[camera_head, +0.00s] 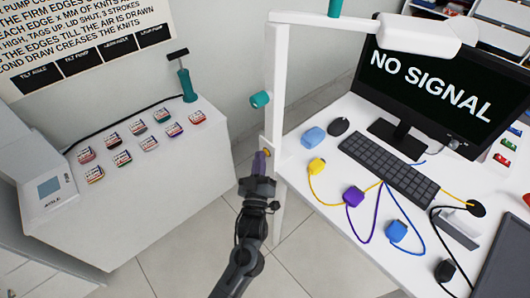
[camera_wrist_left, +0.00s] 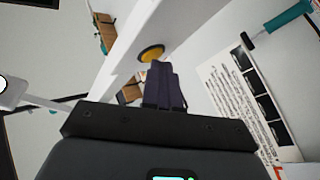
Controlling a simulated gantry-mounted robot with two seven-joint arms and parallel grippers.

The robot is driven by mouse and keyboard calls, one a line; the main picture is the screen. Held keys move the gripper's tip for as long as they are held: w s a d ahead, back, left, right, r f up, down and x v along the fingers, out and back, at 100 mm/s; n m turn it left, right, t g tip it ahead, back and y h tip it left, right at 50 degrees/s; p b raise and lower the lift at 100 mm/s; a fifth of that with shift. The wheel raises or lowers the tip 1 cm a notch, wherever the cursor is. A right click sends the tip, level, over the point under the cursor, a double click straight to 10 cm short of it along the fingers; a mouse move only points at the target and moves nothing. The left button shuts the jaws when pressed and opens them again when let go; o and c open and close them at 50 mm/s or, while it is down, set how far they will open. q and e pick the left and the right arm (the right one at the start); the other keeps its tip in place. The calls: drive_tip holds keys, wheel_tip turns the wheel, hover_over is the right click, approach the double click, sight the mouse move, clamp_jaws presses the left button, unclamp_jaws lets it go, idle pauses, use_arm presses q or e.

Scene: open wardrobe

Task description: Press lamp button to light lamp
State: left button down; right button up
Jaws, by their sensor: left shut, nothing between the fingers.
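The white desk lamp (camera_head: 277,85) is clamped at the desk's left edge, with its arm reaching right to a white head (camera_head: 420,33) above the monitor. I cannot tell whether it is lit. A round yellow button (camera_head: 267,152) with a dark rim sits low on the lamp post. It also shows in the left wrist view (camera_wrist_left: 151,53), just beyond the fingertips. My left gripper (camera_head: 260,162) is shut and empty, its purple fingers pointing up at the button. The tips are very close to it; I cannot tell whether they touch. My right gripper is not in view.
The white desk (camera_head: 310,185) holds a keyboard (camera_head: 388,168), a monitor (camera_head: 436,85) and several coloured plugs with cables. A white cabinet (camera_head: 160,190) with small tins and a teal pump (camera_head: 187,83) stands left. Open floor lies between them.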

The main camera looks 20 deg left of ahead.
use_arm(q)
drive_tip(key=shift+s+a+p, duration=0.4)
drive_tip(key=shift+s+p, duration=0.05)
drive_tip(key=shift+s, duration=0.2)
drive_tip(key=shift+s+a+p, duration=0.7)
drive_tip(key=shift+s+p, duration=0.1)
drive_tip(key=shift+s, duration=0.25)
drive_tip(key=shift+s+a+p, duration=0.7)
drive_tip(key=shift+s+p, duration=0.05)
drive_tip(key=shift+s, duration=0.25)
drive_tip(key=shift+f, duration=0.1)
